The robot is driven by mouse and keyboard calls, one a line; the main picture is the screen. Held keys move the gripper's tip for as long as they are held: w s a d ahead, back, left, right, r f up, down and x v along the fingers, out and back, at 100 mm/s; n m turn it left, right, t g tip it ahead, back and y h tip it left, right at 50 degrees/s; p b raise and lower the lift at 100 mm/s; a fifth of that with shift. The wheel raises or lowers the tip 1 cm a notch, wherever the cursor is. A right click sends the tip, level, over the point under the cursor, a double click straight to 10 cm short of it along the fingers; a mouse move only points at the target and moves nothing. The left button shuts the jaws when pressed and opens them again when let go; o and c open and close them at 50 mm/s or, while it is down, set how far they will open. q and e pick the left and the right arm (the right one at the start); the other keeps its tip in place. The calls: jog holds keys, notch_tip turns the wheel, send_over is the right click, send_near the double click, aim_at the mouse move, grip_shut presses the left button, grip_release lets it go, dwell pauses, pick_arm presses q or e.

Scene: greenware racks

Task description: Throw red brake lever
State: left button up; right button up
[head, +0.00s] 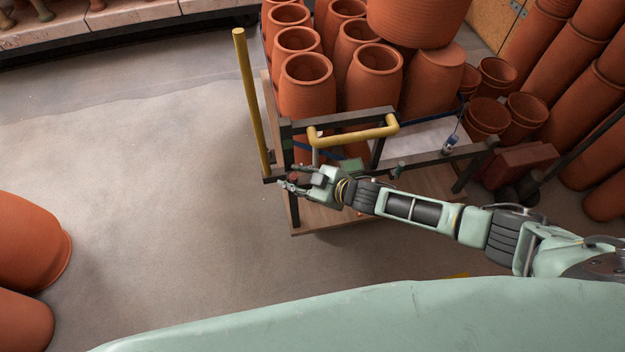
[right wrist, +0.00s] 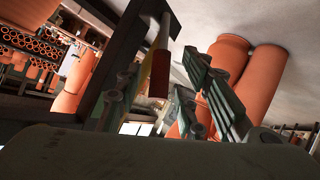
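The red brake lever grip (right wrist: 160,73) hangs on a pale rod in the right wrist view. It shows between the two fingers of my right gripper (right wrist: 158,95), which are spread apart with space on both sides of it. In the head view my right gripper (head: 292,179) is at the front left corner of the cart (head: 320,214), below its yellow push handle (head: 356,132). Only a small red patch of the lever (head: 294,177) shows there, partly hidden by the fingers. I cannot tell how deep the grip lies between them. My left gripper is not in view.
A yellow post (head: 252,103) stands at the cart's left corner. Terracotta pots (head: 307,88) crowd the cart. More pots (head: 490,118) and red blocks (head: 520,166) stand to the right. Large pots (head: 30,240) are at the left edge. The floor left of the cart is clear.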

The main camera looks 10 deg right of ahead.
jog(key=v, duration=1)
jog(key=shift+s+d+r, duration=0.15)
jog(key=shift+s+d, duration=0.1)
jog(key=shift+s, duration=0.05)
jog(key=shift+c, duration=0.5)
